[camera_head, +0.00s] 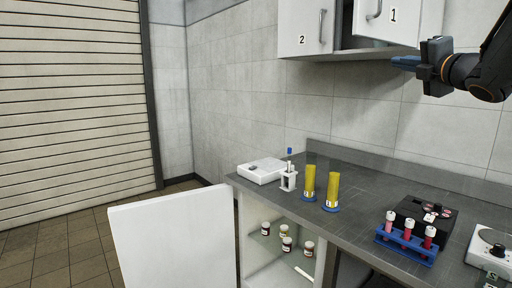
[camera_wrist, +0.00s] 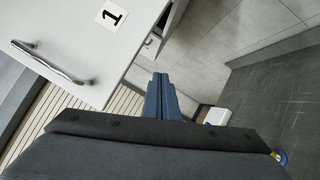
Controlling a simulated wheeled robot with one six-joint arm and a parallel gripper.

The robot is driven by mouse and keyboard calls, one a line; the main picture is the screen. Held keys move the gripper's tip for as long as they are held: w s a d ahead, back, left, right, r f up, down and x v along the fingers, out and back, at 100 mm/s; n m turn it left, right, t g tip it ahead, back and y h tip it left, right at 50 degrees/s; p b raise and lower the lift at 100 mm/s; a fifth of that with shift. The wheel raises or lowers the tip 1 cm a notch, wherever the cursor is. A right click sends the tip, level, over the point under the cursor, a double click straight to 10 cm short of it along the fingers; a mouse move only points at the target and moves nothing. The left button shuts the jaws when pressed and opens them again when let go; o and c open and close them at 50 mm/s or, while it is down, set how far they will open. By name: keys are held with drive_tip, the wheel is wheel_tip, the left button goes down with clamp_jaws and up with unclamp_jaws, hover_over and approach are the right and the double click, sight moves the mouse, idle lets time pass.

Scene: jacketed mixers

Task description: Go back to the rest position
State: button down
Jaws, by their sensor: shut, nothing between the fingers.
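My gripper (camera_head: 404,62) is raised at the upper right in the head view, above the counter and just below wall cabinet door 1 (camera_head: 402,18). Its blue fingers are together and hold nothing. In the wrist view the fingers (camera_wrist: 161,97) show at the middle, side by side, with door 1 (camera_wrist: 85,45) and its handle close by on the left. The door appears swung partly open, with a dark gap between it and door 2 (camera_head: 304,30).
The counter (camera_head: 375,195) bears a white device (camera_head: 261,170), two yellow cylinders (camera_head: 321,187), a blue rack (camera_head: 408,246) of red tubes, a black box (camera_head: 425,214) and a white mixer (camera_head: 490,246). A lower cabinet door (camera_head: 172,240) stands open, with several jars inside. The floor at left is clear.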

drive_tip(key=s+a+f+m+g+h, duration=0.25)
drive_tip(key=f+m, duration=0.35)
drive_tip(key=f, duration=0.5)
drive_tip(key=s+a+f+m+g+h, duration=0.1)
drive_tip(key=s+a+f+m+g, duration=0.25)
drive_tip(key=f, duration=0.75)
drive_tip(key=a+f+m+g+h, duration=0.2)
drive_tip(key=f+m+g, duration=0.2)
drive_tip(key=f+m, duration=0.55)
drive_tip(key=s+a+f+m+g+y, duration=0.1)
drive_tip(key=s+a+f+g, duration=0.3)
drive_tip(key=s+f, duration=0.5)
drive_tip(key=s+a+f+m+g+y, duration=0.1)
drive_tip(key=s+a+f+m+g, duration=0.3)
drive_tip(key=s, duration=1.2)
drive_tip(key=a+f+g, duration=0.1)
drive_tip(key=a+f, duration=0.3)
drive_tip(key=f, duration=0.1)
drive_tip(key=shift+a+f, duration=0.25)
drive_tip(key=shift+a, duration=0.1)
drive_tip(key=shift+w+y, duration=0.1)
drive_tip(key=shift+y, duration=0.15)
